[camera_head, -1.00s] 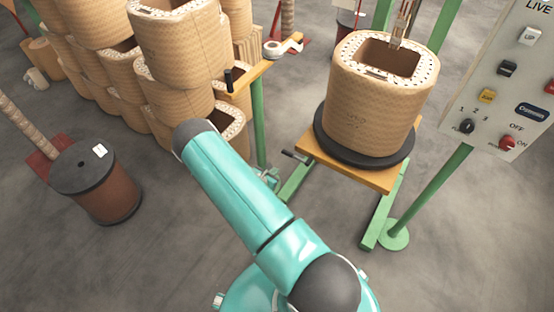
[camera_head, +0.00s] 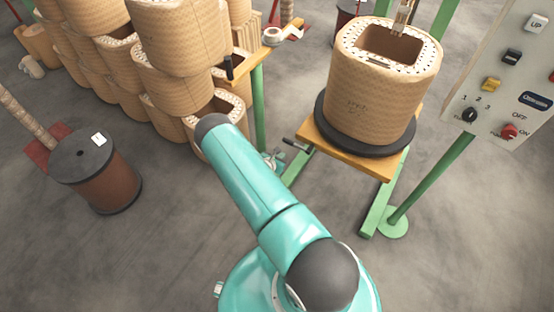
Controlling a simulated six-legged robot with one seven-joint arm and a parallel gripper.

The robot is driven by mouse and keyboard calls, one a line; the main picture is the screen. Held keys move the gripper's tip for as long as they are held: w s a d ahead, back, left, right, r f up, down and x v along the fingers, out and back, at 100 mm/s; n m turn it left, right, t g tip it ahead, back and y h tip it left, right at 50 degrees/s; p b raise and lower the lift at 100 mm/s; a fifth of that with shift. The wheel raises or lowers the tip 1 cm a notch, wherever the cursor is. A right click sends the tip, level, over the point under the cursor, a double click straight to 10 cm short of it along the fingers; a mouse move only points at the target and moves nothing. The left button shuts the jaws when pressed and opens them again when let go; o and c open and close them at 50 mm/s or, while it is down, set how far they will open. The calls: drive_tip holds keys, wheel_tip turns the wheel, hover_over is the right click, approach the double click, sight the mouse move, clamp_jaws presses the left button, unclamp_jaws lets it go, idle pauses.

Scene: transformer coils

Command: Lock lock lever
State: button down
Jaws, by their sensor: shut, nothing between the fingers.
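A short dark lever (camera_head: 295,144), which looks like the lock lever, sticks out to the left from the near left edge of the orange turntable platform (camera_head: 345,152). My gripper (camera_head: 274,160) shows only as a small grey-teal part just below and left of this lever. It appears close to the lever, but I cannot tell whether it touches. Its fingers are too small to make out clearly. My teal arm hides the wrist and forearm. A large tan coil (camera_head: 375,90) stands upright on the black round turntable disc (camera_head: 345,135).
An orange bar with a black handle (camera_head: 229,68) on a green post (camera_head: 258,115) stands behind my arm. Stacked coils (camera_head: 180,60) fill the upper left. A brown spool (camera_head: 100,175) stands left. A control panel (camera_head: 510,80) is at right. The floor in front is open.

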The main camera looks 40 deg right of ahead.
drive_tip(key=shift+w+d+r, duration=0.25)
drive_tip(key=shift+d+r, duration=0.4)
drive_tip(key=shift+d, duration=0.15)
drive_tip(key=shift+w+d+r, duration=0.25)
drive_tip(key=shift+d+r, duration=0.35)
drive_tip(key=shift+d, duration=0.15)
